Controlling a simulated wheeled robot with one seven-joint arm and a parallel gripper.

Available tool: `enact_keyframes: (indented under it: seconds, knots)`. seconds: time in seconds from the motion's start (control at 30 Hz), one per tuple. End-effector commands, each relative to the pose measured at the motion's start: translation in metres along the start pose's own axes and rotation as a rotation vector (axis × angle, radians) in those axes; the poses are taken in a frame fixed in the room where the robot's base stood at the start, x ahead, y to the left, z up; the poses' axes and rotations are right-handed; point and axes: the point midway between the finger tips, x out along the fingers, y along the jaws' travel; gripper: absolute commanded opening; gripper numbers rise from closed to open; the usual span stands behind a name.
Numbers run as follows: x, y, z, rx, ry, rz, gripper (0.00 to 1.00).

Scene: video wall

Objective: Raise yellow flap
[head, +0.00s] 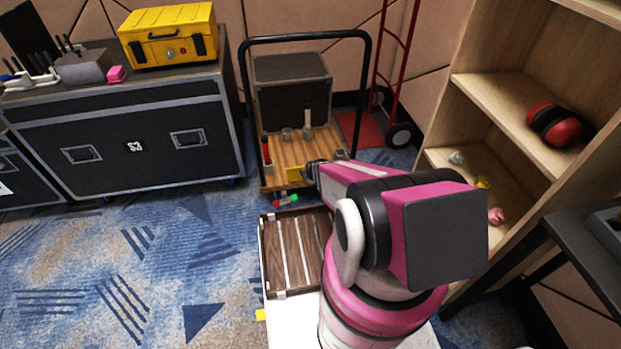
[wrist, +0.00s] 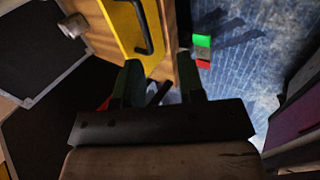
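The yellow flap (head: 294,175) shows as a small yellow patch at the front edge of the wooden trolley deck (head: 290,150) in the head view. In the wrist view the yellow flap (wrist: 122,27) is a flat panel with a black bar handle (wrist: 145,30), beyond my fingertips. My gripper (head: 309,171) is just right of the flap in the head view. In the wrist view my gripper (wrist: 160,80) has its two fingers spread, with the handle above and slightly left of the gap. I cannot tell whether a finger touches the flap.
A green and red object (head: 286,200) lies on the carpet below the trolley; it also shows in the wrist view (wrist: 202,46). A dark box (head: 292,92) and several small items stand on the deck. A wooden shelf (head: 490,95) stands at right. Carpet at left is clear.

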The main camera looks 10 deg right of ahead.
Motion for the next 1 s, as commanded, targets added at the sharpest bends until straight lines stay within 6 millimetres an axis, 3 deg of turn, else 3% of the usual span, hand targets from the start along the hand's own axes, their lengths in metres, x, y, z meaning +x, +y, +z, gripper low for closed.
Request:
enact_keyframes:
  seconds: [0.03, 0.2, 0.77, 0.87, 1.0]
  knots:
    - [-0.014, -0.001, 0.000, 0.000, 0.000, 0.001, 0.36]
    - [-0.033, 0.000, 0.000, 0.000, 0.000, 0.002, 0.36]
    - [-0.036, 0.001, 0.000, 0.002, 0.000, 0.002, 0.36]
    - [-0.042, 0.004, 0.000, 0.042, -0.001, -0.011, 0.36]
    - [-0.069, 0.017, 0.001, 0.217, -0.010, -0.075, 0.36]
